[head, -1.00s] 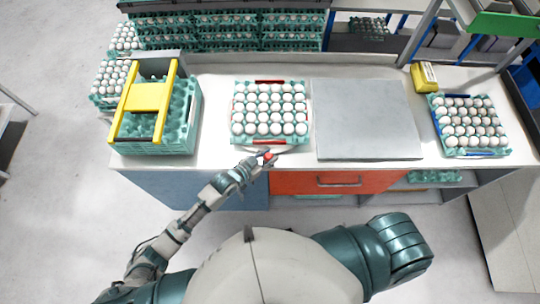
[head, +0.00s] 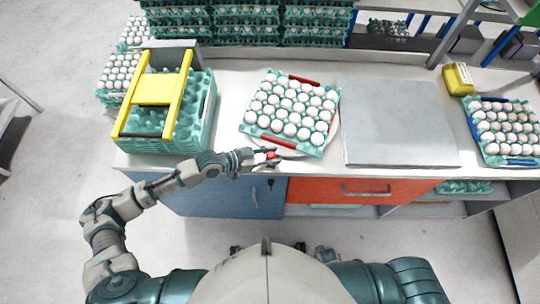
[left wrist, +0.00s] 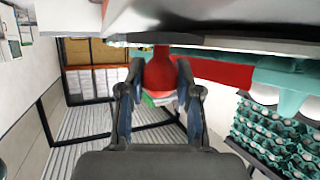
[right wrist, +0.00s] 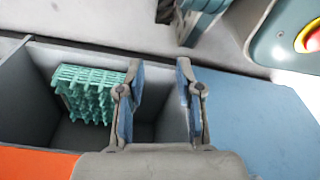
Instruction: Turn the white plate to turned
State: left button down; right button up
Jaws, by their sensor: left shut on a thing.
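The white plate (head: 288,153) lies flat on the worktop under an egg tray (head: 312,149), with only parts of its rim showing. The tray is full of white eggs and sits askew to the table edge, its front edge sloping down to the right. A red knob (head: 270,154) is at the plate's front. My left gripper (head: 262,155) is at this knob; in the left wrist view its fingers (left wrist: 160,68) are shut on the red knob (left wrist: 159,75). My right gripper (right wrist: 160,85) is open and empty in the right wrist view, outside the head view.
A teal crate (head: 165,143) with a yellow handle frame stands left of the plate. A flat grey slab (head: 395,125) lies close on its right. Another egg tray (head: 512,160) and a yellow box (head: 458,79) are farther right. Stacked egg trays (head: 250,25) stand behind.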

pick_arm(q)
jog(key=shift+w+a+r, duration=0.1)
jog(key=shift+w+a, duration=0.2)
jog(key=shift+a, duration=0.2)
jog(key=shift+w+a, duration=0.25)
jog(key=shift+a, duration=0.25)
jog(key=c, duration=1.1)
grip_release()
jog(key=shift+s+d, duration=0.1)
jog(key=shift+d, duration=0.05)
jog(key=o, duration=0.3)
jog(key=shift+d, duration=0.15)
jog(key=shift+o, duration=0.2)
jog(key=shift+s+d, duration=0.1)
jog(key=shift+d, duration=0.1)
jog(key=v, duration=1.1)
jog(key=shift+a, duration=0.2)
jog(key=shift+a+r, duration=0.1)
jog(key=shift+a, duration=0.2)
